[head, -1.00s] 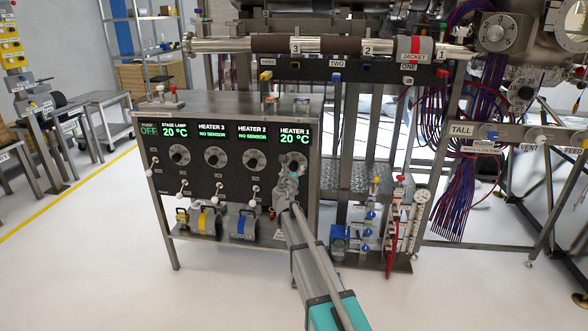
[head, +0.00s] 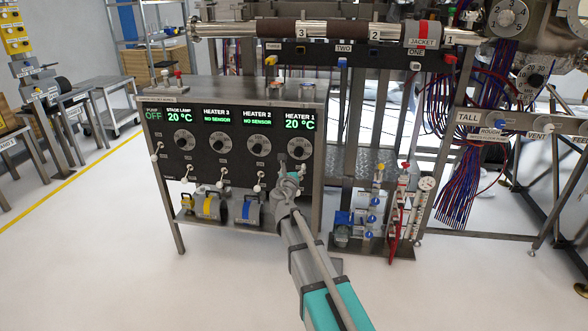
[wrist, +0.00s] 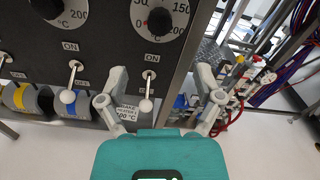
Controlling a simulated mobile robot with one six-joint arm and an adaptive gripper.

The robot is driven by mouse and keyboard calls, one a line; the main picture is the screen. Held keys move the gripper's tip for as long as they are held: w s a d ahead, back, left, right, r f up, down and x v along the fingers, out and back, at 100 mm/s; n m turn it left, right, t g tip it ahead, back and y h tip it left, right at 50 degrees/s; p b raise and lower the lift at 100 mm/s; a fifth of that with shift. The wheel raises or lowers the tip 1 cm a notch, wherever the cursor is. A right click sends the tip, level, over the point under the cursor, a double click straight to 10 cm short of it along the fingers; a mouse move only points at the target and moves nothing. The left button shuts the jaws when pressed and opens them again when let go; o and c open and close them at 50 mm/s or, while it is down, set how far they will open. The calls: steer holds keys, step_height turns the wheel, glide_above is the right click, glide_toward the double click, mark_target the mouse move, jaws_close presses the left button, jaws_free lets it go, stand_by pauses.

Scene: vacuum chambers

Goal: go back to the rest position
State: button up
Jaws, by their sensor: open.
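My gripper (head: 291,168) is in front of the right end of a dark control panel (head: 193,160), below the heater 1 display (head: 300,123). It hides part of the heater 1 area in the head view. In the wrist view my gripper (wrist: 161,75) has its two grey fingers spread wide, with nothing held. A white-tipped toggle switch (wrist: 147,103) shows between the fingers, its lever hanging down under an ON label. A black dial (wrist: 160,20) is above it. I cannot tell whether the fingers touch the panel.
More toggles, such as one (wrist: 69,95) left of my fingers, stick out along the panel. The steel cabinet edge (head: 318,150) and a stand of coloured valves (head: 372,205) are to the right. White floor (head: 130,270) is open in front.

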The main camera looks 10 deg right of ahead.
steer(key=s+d+f+m+g+h, duration=0.1)
steer(key=s+d+f+m+g, duration=0.4)
steer(key=s+m, duration=0.45)
steer(key=s+d+f+m+g+h, duration=0.1)
steer(key=s+d+f+m+g, duration=0.45)
steer(key=m, duration=0.65)
steer(key=s+a+f+m+g+y, duration=0.2)
steer(key=s+f+m+y, duration=0.1)
steer(key=s+m, duration=0.25)
steer(key=s+a+f+m+g+y, duration=0.2)
steer(key=s+m, duration=0.2)
steer(key=s, duration=0.3)
steer(key=s+a+f+m+g+y, duration=0.3)
steer(key=s+m, duration=0.1)
steer(key=s, duration=0.3)
step_height(320, 180, up, 38)
steer(key=p, duration=3.8)
steer(key=shift+w+d+r+p, duration=0.2)
steer(key=shift+w+d+p, duration=0.05)
steer(key=shift+w+p, duration=0.1)
